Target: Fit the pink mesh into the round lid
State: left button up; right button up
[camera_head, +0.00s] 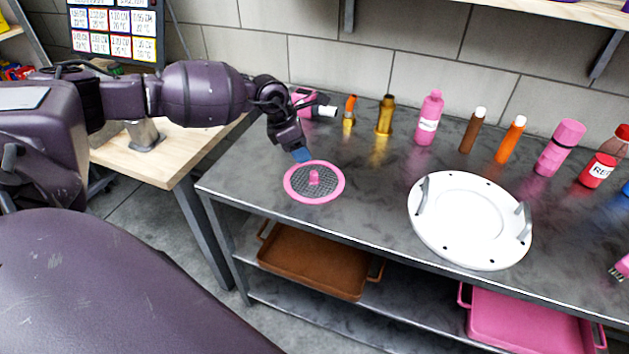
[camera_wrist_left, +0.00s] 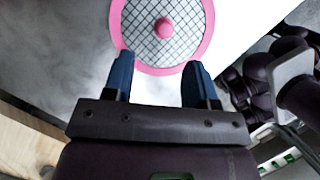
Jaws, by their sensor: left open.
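The pink mesh (camera_head: 297,190) is a round disc with a pink rim, grey mesh and a pink knob in its middle. It lies on the metal table, left of the round lid. The round lid (camera_head: 470,222) is white, with two grey handles and small dark holes near its edge. My left gripper (camera_head: 301,154) is just behind the mesh's far edge. In the left wrist view its two blue fingers (camera_wrist_left: 158,80) are apart with nothing between them, pointing at the mesh (camera_wrist_left: 140,22). I cannot tell whether they touch the rim. My right gripper does not show.
Bottles (camera_head: 429,118) and sprayers stand along the back of the metal table (camera_head: 375,185). A brown tray (camera_head: 315,262) and a pink tray (camera_head: 525,318) sit on the shelf below. A wooden table (camera_head: 160,165) adjoins at left. The surface between mesh and lid is clear.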

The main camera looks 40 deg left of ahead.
aim_at(314, 172)
pick_arm(q)
jog(key=x, duration=0.3)
jog(key=shift+w+d+f, duration=0.1)
jog(key=shift+d+f, duration=0.05)
jog(key=shift+f, duration=0.2)
jog(key=x, duration=0.3)
jog(key=b+x, duration=0.1)
jog(key=x, duration=0.1)
jog(key=shift+s+d, duration=0.2)
jog(key=shift+s, duration=0.1)
grip_shut()
jog(key=shift+r, duration=0.2)
notch_tip(314, 172, up, 20)
jog(key=p, duration=0.2)
